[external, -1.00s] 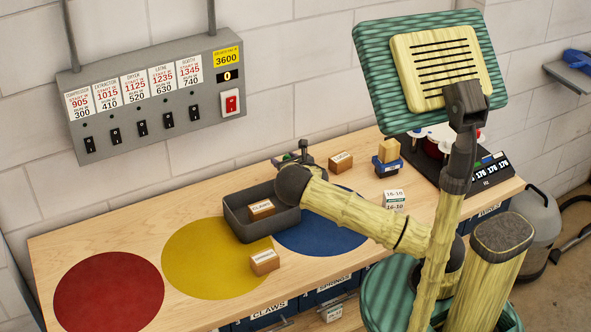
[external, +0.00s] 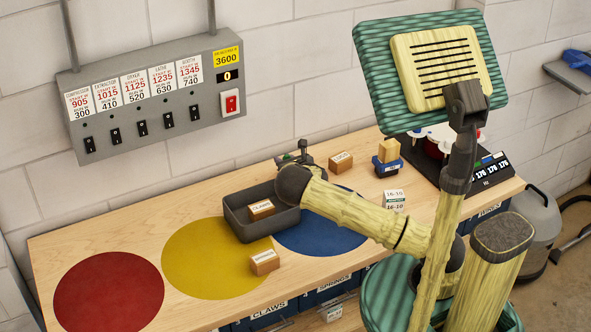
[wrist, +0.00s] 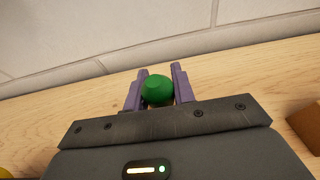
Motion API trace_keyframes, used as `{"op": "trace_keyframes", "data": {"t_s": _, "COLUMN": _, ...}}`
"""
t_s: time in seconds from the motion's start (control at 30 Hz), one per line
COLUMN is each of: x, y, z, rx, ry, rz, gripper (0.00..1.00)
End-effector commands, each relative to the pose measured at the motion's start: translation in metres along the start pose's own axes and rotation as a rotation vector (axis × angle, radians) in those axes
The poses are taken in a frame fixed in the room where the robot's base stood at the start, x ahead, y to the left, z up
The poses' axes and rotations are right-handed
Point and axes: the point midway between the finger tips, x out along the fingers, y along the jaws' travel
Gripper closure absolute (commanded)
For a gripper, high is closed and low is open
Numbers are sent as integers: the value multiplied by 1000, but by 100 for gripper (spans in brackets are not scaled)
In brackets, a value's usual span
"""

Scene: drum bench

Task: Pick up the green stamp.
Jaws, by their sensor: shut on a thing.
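The green stamp (wrist: 157,89) shows in the wrist view as a rounded green knob between the two purple fingers of my gripper (wrist: 160,69). The fingers are shut on it, one on each side. Its lower part is hidden behind the gripper body. In the external view my gripper (external: 294,157) is low over the bench, just behind the grey tray. The stamp cannot be made out clearly there.
The grey tray (external: 238,228) holds a small labelled carton (external: 261,209). Another carton (external: 264,262) stands in front of it, and one (external: 341,161) stands behind, right of my gripper. A blue-based block (external: 387,168) stands farther right. The bench's left side is clear around the red disc (external: 108,290).

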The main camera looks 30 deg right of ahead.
Motion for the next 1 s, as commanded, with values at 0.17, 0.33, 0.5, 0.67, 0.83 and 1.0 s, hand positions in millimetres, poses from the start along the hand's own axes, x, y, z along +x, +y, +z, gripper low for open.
{"op": "trace_keyframes", "data": {"t_s": 0.17, "x": -1, "y": 0, "z": 5, "rx": 0, "ry": -1, "rz": 0, "gripper": 97}}
{"op": "trace_keyframes", "data": {"t_s": 0.33, "x": -8, "y": 0, "z": 26, "rx": 2, "ry": -3, "rz": 1, "gripper": 97}}
{"op": "trace_keyframes", "data": {"t_s": 0.5, "x": -18, "y": 1, "z": 59, "rx": 3, "ry": -5, "rz": 2, "gripper": 97}}
{"op": "trace_keyframes", "data": {"t_s": 0.67, "x": -26, "y": 0, "z": 85, "rx": 2, "ry": -3, "rz": 1, "gripper": 97}}
{"op": "trace_keyframes", "data": {"t_s": 0.83, "x": -30, "y": 0, "z": 95, "rx": 0, "ry": 0, "rz": 0, "gripper": 97}}
{"op": "trace_keyframes", "data": {"t_s": 1.0, "x": -30, "y": 0, "z": 96, "rx": -1, "ry": 0, "rz": 0, "gripper": 97}}
